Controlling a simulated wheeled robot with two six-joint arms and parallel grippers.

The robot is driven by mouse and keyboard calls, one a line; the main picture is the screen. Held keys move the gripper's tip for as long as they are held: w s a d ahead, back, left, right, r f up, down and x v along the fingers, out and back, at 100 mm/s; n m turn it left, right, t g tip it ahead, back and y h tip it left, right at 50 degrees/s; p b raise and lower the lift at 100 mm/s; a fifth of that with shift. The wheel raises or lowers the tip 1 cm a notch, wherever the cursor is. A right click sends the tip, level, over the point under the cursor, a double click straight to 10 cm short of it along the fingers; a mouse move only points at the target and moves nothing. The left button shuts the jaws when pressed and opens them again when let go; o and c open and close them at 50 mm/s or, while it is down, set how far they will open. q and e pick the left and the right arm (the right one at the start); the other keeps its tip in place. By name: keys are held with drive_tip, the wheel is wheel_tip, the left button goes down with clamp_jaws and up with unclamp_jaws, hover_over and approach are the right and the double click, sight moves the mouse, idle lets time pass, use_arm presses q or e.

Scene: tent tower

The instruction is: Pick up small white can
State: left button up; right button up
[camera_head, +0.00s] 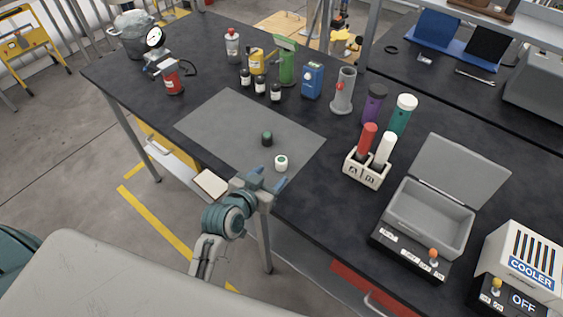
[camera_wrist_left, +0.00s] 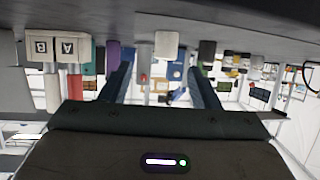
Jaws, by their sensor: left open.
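In the left wrist view, which is upside down, the white can (camera_wrist_left: 167,45) shows between and beyond the two spread fingers (camera_wrist_left: 162,82). A small dark green can (camera_head: 267,138) stands behind the white can; it also shows in the left wrist view (camera_wrist_left: 206,50). My right gripper is not in view.
To the right stand a white holder (camera_head: 367,170) with a red and a white tube, and an open grey box (camera_head: 428,215). The mat's left part is clear.

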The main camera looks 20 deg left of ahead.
sight(279, 165)
use_arm(q)
drive_tip(key=p+x, duration=0.1)
drive_tip(key=x, duration=0.3)
drive_tip(key=shift+w+a, duration=0.1)
drive_tip(key=shift+w, duration=0.3)
drive_tip(key=x, duration=0.1)
drive_tip(key=p+x, duration=0.2)
drive_tip(key=x, duration=0.1)
drive_tip(key=shift+w+a+f, duration=0.1)
drive_tip(key=shift+a+f, duration=0.05)
drive_tip(key=shift+a, duration=0.15)
drive_tip(key=shift+w+d+f, duration=0.1)
drive_tip(key=shift+w+f, duration=0.1)
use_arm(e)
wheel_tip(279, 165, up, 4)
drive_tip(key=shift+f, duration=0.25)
use_arm(q)
drive_tip(key=shift+s, duration=0.1)
drive_tip(key=shift+c, duration=0.5)
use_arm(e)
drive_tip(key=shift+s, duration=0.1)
use_arm(q)
drive_tip(key=c, duration=1)
